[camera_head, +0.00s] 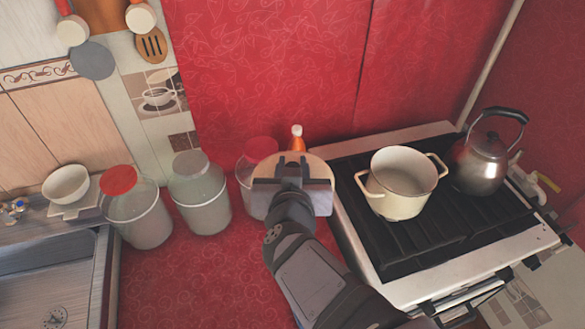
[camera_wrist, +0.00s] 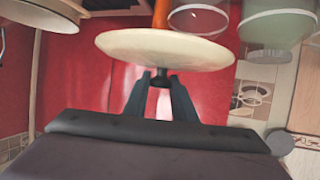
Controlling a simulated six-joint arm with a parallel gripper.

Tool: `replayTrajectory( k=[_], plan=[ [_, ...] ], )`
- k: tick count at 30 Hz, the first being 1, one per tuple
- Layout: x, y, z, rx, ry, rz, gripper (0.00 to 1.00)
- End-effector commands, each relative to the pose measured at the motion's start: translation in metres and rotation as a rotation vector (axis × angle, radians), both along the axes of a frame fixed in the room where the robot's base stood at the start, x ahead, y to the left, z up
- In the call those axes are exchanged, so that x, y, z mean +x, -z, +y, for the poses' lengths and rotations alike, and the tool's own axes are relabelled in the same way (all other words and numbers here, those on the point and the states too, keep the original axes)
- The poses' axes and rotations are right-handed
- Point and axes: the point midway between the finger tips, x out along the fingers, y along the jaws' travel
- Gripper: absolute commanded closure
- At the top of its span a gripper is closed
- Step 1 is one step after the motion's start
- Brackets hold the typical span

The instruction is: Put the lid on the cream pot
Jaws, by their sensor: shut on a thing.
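The cream pot (camera_head: 398,200) stands upright and uncovered on the stove, its inside showing and a handle on each side. Part of its rim shows at the upper left of the wrist view (camera_wrist: 50,14). The round cream lid (camera_wrist: 165,48) is held by its dark knob between the fingers of my gripper (camera_wrist: 159,84). In the head view the lid (camera_head: 320,170) is partly hidden behind my gripper (camera_head: 293,174), over the red counter left of the stove. The lid is off the pot, to its left.
The black-topped stove (camera_head: 440,232) also bears a steel kettle (camera_head: 480,162), right of the pot. An orange bottle (camera_head: 297,136) and a red-lidded jar (camera_head: 261,150) stand behind the lid. Two more jars (camera_head: 138,215) (camera_head: 201,195) stand left. The front red counter (camera_head: 200,280) is clear.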

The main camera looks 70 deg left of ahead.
Motion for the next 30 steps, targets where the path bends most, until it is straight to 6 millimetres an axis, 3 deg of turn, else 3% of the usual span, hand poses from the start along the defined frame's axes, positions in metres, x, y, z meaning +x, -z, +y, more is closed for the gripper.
replayTrajectory(
  k=[5,10,14,18,24,30],
  plan=[
    [0.010,-0.005,0.004,0.001,0.022,0.000,1.00],
    [0.043,-0.013,0.014,-0.002,0.093,0.001,1.00],
    [0.086,-0.018,0.023,-0.003,0.184,0.003,1.00],
    [0.141,-0.022,0.028,-0.004,0.298,0.004,1.00],
    [0.216,-0.021,0.024,-0.003,0.450,0.003,1.00],
    [0.268,-0.016,0.012,-0.001,0.558,0.001,1.00]
  ],
)
